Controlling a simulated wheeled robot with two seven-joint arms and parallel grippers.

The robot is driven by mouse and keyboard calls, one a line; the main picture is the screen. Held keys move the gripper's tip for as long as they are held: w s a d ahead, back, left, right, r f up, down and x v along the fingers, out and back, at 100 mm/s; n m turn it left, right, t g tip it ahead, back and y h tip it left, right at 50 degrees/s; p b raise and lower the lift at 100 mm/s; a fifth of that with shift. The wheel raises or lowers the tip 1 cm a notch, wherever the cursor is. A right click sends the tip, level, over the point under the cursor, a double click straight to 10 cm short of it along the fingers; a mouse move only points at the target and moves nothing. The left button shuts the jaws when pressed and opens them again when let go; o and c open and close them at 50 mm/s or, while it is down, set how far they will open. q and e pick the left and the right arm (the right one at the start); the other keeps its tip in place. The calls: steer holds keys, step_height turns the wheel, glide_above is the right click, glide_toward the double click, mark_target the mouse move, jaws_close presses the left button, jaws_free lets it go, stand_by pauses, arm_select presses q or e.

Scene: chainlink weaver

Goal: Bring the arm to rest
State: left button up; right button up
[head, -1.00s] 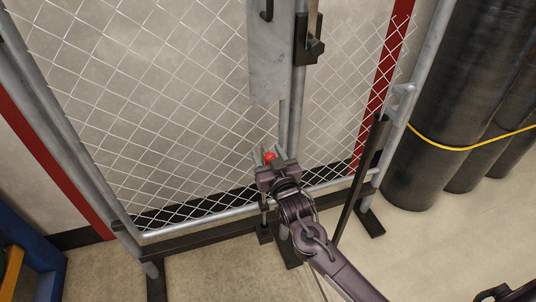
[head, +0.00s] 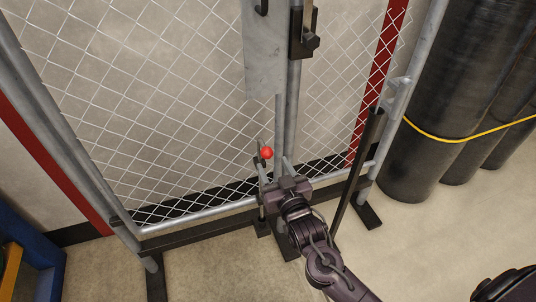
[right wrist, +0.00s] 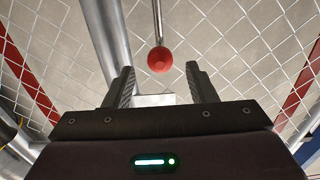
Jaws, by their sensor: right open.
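My right gripper (head: 273,166) is in front of the lower part of the chain-link gate, with its arm coming in from the lower right. Its two fingers are apart and nothing is between them. A red ball knob (head: 267,153) on a thin rod is just beyond the fingertips. In the right wrist view the red knob (right wrist: 159,60) hangs past the two open fingers (right wrist: 160,84), apart from both. My left gripper is not in view.
The chain-link panel (head: 150,110) has grey pipe framing, and a black latch (head: 304,40) is higher up. Black cylinders (head: 430,120) with a yellow strap stand at right. A blue object (head: 40,262) is at lower left.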

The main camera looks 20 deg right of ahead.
steer(key=shift+f, duration=0.1)
steer(key=s+f+n+g, duration=0.1)
steer(key=s+f+g, duration=0.3)
steer(key=f, duration=0.6)
steer(key=s+f+g, duration=0.4)
steer(key=f, duration=0.6)
steer(key=s+f+n+g, duration=0.1)
steer(key=s+f+g, duration=0.7)
steer(key=s+f, duration=0.7)
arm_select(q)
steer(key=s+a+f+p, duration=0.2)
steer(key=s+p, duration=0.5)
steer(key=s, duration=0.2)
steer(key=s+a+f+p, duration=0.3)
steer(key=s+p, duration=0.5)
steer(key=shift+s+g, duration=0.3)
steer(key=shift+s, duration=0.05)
arm_select(e)
steer(key=s+d+f, duration=0.1)
steer(key=s+d, duration=0.1)
steer(key=s, duration=0.8)
steer(key=s+d+f+g, duration=0.1)
steer(key=s+d+f, duration=0.1)
steer(key=s, duration=0.8)
steer(key=shift+d+f+h, duration=0.3)
steer(key=shift+d, duration=0.45)
steer(key=shift+s, duration=0.1)
